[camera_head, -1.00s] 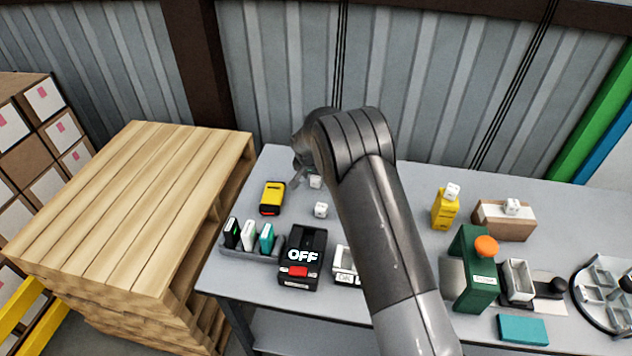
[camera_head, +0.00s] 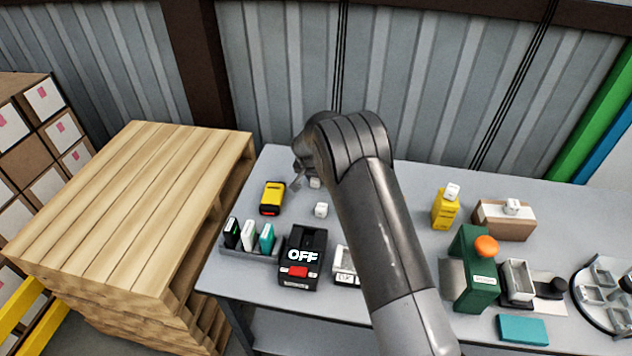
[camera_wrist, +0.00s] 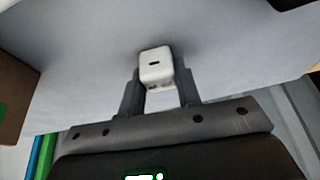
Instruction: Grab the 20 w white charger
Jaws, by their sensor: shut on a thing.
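A small white charger (camera_wrist: 156,66) with one dark port slot on its face is between my fingertips in the wrist view. My gripper (camera_wrist: 160,88) is shut on it, with one finger at each side. In the head view my gripper (camera_head: 297,184) is low at the back left of the table, and a white charger (camera_head: 316,183) shows partly beside it. Another white charger (camera_head: 321,209) stands apart on the table, just in front. I cannot read a wattage on any of them.
A yellow and black device (camera_head: 272,198) lies left of my gripper. A black box marked OFF (camera_head: 303,256) and a grey holder (camera_head: 250,252) stand in front. More white chargers sit on a yellow block (camera_head: 444,212) and a brown box (camera_head: 505,221) at right.

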